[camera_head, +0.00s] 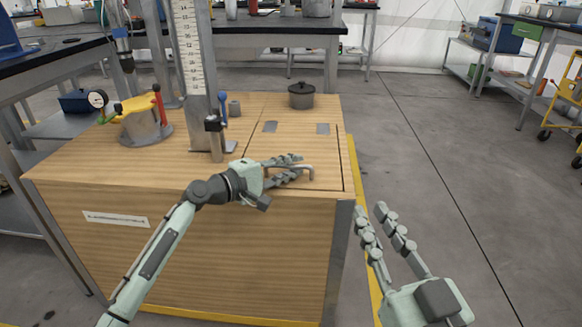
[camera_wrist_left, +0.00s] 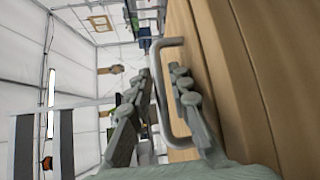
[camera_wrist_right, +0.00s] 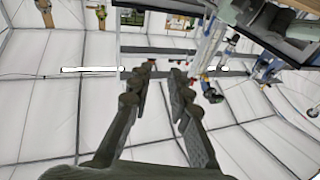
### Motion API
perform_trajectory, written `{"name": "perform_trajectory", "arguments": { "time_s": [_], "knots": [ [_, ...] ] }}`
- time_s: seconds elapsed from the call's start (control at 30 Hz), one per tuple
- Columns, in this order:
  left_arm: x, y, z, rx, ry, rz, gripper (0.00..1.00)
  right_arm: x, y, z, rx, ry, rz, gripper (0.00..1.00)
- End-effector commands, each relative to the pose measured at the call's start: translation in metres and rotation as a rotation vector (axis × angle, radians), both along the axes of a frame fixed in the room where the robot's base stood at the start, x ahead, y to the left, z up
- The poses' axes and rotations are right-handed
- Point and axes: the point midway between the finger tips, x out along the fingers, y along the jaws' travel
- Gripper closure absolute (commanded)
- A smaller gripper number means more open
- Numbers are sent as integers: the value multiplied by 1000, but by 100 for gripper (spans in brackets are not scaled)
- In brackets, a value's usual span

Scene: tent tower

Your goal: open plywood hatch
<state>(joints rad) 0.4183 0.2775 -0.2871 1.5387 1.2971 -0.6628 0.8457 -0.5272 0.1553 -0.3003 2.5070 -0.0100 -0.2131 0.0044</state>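The plywood hatch (camera_head: 298,143) lies flat and closed in the top of a plywood box (camera_head: 230,255). In the left wrist view the handle (camera_wrist_left: 157,95) passes between the two spread fingers (camera_wrist_left: 158,72); firm contact is not clear. My right gripper (camera_head: 370,208) is open and empty beside the box's right front corner, and its spread fingers (camera_wrist_right: 164,70) show in the right wrist view.
A column with a measuring scale (camera_head: 192,60) and a yellow-topped fixture (camera_head: 140,115) stand to the left. Open floor (camera_head: 420,130) lies to the right.

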Motion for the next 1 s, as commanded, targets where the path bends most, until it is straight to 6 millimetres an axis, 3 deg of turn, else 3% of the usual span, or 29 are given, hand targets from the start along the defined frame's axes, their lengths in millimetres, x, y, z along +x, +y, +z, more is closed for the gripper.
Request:
{"name": "perform_trajectory", "arguments": {
  "time_s": [0.1,0.27,0.8,1.0],
  "knots": [
    [0,0,0,0,0,0,81,0,0,0,0,0,0,81],
    [0,0,0,0,0,0,100,0,0,0,0,0,0,81],
    [0,1,1,0,3,0,100,1,0,-2,-7,15,-1,81],
    [0,1,7,-1,15,1,100,7,-14,-34,-81,161,-33,81]
  ]
}}
